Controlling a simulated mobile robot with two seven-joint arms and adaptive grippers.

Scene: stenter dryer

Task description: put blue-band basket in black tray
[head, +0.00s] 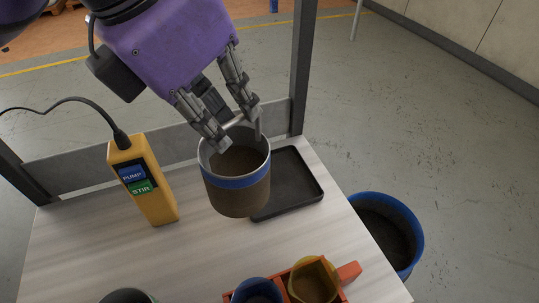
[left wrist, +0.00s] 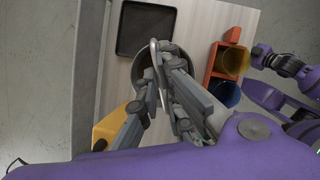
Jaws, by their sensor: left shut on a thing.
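The blue-band basket (head: 237,190) is a brown-grey cylinder with a blue band near its rim and a bar handle across the top. My left gripper (head: 240,132) is shut on that handle, above the rim. In the left wrist view the basket (left wrist: 146,76) is partly hidden behind the fingers. The black tray (head: 298,187) is flat, empty where visible, and just right of the basket, which covers its left edge in the head view. In the left wrist view the tray (left wrist: 147,28) is beyond the basket. My right gripper is not clearly shown; purple arm parts appear at the right there.
A yellow pendant (head: 150,190) with PUMP and STIR labels stands left of the basket. An orange-red holder (head: 349,272) with blue and yellow cups is at the front. A blue bin (head: 408,225) is beyond the table's right edge. A grey rail and post (head: 301,70) run behind.

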